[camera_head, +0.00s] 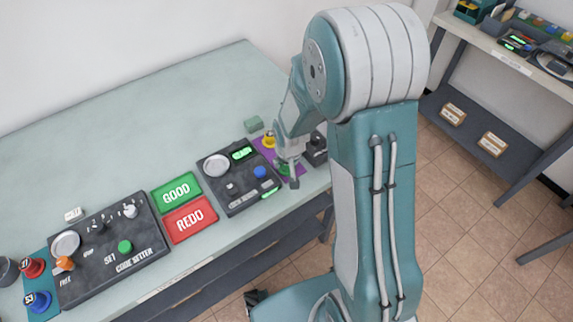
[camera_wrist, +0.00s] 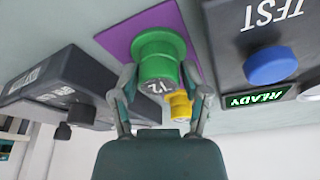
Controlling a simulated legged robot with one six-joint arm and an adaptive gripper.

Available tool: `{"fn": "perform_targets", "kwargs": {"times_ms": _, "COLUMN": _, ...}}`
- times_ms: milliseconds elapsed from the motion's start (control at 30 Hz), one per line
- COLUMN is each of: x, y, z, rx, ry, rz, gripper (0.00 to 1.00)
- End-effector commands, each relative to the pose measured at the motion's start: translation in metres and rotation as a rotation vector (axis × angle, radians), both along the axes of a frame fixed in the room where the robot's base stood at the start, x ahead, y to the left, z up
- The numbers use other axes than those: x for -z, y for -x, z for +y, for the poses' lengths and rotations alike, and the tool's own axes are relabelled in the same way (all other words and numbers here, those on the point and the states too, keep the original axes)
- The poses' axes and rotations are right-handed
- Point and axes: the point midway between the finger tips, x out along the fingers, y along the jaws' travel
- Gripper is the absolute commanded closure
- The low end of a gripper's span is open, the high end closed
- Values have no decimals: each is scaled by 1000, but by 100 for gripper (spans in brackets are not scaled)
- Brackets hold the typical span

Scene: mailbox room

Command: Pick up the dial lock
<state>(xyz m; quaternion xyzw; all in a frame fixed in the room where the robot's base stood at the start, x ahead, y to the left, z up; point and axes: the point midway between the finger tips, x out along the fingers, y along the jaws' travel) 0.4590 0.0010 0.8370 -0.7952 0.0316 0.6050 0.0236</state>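A green dial lock (camera_wrist: 160,58) with a white number on its end stands on a purple mat (camera_wrist: 120,40) in the wrist view. My gripper (camera_wrist: 158,72) has one finger on each side of it, with the tips close against its flanks. I cannot tell whether they press on it. A yellow dial lock (camera_wrist: 180,106) is just beyond the green one, partly hidden by the right finger. In the head view my gripper (camera_head: 287,172) is low over the purple mat, the green lock (camera_head: 284,168) is partly covered, and the yellow lock (camera_head: 269,139) is behind.
A dark TEST box (camera_head: 240,178) with a blue button and lit green display is left of the mat. A dark block-like device (camera_head: 316,150) is close on the right. GOOD (camera_head: 177,191) and REDO (camera_head: 190,218) trays and a code setter (camera_head: 105,250) are further left.

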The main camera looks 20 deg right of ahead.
Motion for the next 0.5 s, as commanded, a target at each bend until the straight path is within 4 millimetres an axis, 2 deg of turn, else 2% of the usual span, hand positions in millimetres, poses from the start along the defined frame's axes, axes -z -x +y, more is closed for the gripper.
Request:
{"fn": "perform_targets", "kwargs": {"times_ms": 33, "x": 0, "y": 0, "z": 0, "rx": 0, "ry": 0, "rz": 0, "gripper": 88}}
{"fn": "perform_targets", "kwargs": {"times_ms": 67, "x": 0, "y": 0, "z": 0, "rx": 0, "ry": 0, "rz": 0, "gripper": 100}}
{"fn": "perform_targets", "kwargs": {"times_ms": 500, "x": -4, "y": 0, "z": 0, "rx": 0, "ry": 0, "rz": 0, "gripper": 100}}
